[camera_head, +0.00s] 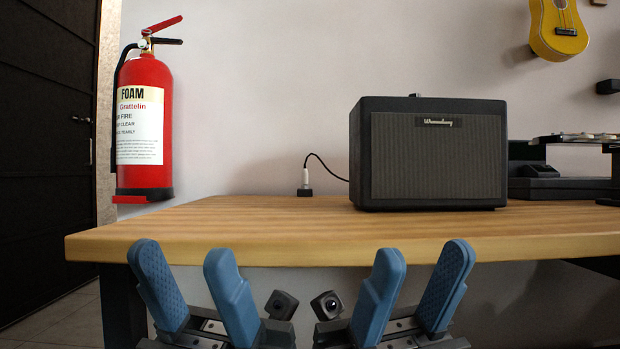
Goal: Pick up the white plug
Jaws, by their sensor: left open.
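The white plug (306,177) stands upright at the back of the wooden table, left of the amplifier. It sits on a small black base (305,192), and a black cable (327,166) curves from its top to the amplifier. My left gripper (186,268) is in front of the table's front edge at the lower left, with its two blue fingers apart and nothing between them. My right gripper (422,268) is in front of the same edge at the lower right, also with fingers apart and empty. Both grippers are well apart from the plug.
A black amplifier (438,155) stands on the wooden table (230,225) right of the plug. Dark equipment (560,188) is at the far right. A red fire extinguisher (143,125) hangs on the wall at left. The table's left and front middle are clear.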

